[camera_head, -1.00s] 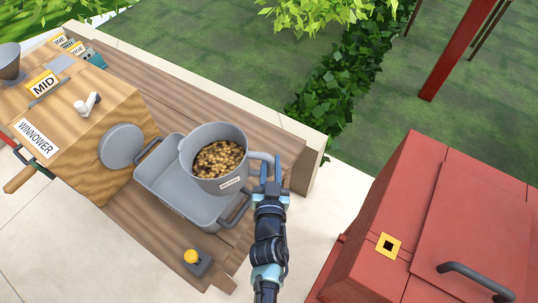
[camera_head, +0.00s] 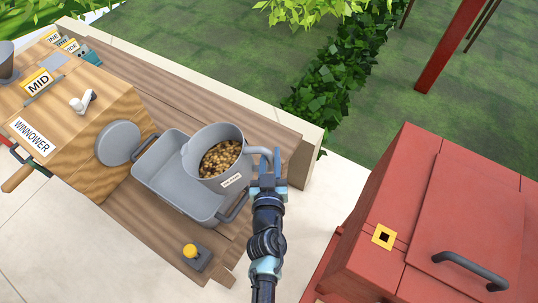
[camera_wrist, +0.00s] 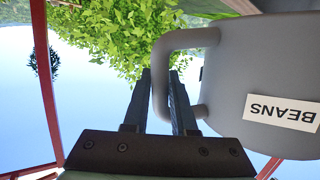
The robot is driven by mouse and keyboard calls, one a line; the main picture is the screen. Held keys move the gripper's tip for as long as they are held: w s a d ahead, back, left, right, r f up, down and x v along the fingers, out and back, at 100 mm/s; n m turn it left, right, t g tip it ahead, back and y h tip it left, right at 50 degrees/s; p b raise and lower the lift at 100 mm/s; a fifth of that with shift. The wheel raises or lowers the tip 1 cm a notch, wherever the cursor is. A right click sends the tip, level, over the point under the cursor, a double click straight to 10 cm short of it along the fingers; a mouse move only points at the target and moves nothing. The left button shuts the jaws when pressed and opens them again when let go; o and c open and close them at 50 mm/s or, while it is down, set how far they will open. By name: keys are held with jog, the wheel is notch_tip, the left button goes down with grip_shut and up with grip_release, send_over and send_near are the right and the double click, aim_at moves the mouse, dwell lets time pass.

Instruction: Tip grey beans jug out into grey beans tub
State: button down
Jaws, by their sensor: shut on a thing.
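The grey beans jug (camera_head: 232,182) is a grey pot with a side handle and a white label, holding brown beans (camera_head: 220,158). It is held over the right part of the grey beans tub (camera_head: 160,187), tilted a little to the left. The tub stands on the wooden bench, and the part of its floor that shows is bare; the jug hides the rest. My gripper (camera_head: 267,182) is at the right of the jug, shut on its handle. In the wrist view the fingers (camera_wrist: 161,95) close around the handle, beside the jug's wall and BEANS label (camera_wrist: 283,112).
The wooden winnower (camera_head: 75,115) with a grey round disc (camera_head: 118,143) stands left of the tub. A yellow button (camera_head: 190,251) sits on the bench front. A red cabinet (camera_head: 420,220) with a dark handle stands at the right. A low pale wall runs behind the bench.

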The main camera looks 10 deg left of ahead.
aim_at(268, 149)
jog(key=shift+n+h, duration=0.3)
jog(key=shift+n, duration=0.6)
jog(key=r+p, duration=0.2)
jog(key=r, duration=0.2)
jog(key=shift+a+r+p, duration=0.15)
jog(key=shift+a+p, duration=0.1)
jog(key=shift+p, duration=0.15)
jog(key=shift+a+r+n+p, duration=0.35)
jog(key=shift+r+n+p, duration=0.3)
jog(key=shift+r, duration=0.15)
jog(key=shift+f, duration=0.2)
jog(key=shift+r, duration=0.1)
jog(key=shift+n+h, duration=0.5)
jog(key=shift+n, duration=0.45)
jog(key=shift+s+a+r+p, duration=0.1)
jog(key=shift+a+r+p, duration=0.55)
jog(key=shift+r, duration=0.25)
jog(key=shift+a+r+p, duration=0.5)
jog(key=shift+a+r, duration=0.1)
jog(key=shift+r, duration=0.25)
jog(key=shift+s+a+r+n+h, duration=0.15)
jog(key=shift+a+r+n, duration=0.15)
jog(key=shift+a, duration=0.2)
jog(key=shift+w+a+r+n+h, duration=0.1)
jog(key=shift+a+r+n, duration=0.1)
jog(key=shift+a+n, duration=0.3)
jog(key=shift+s+a+r+n+h, duration=0.15)
jog(key=shift+a+r+n, duration=0.15)
jog(key=shift+a, duration=0.2)
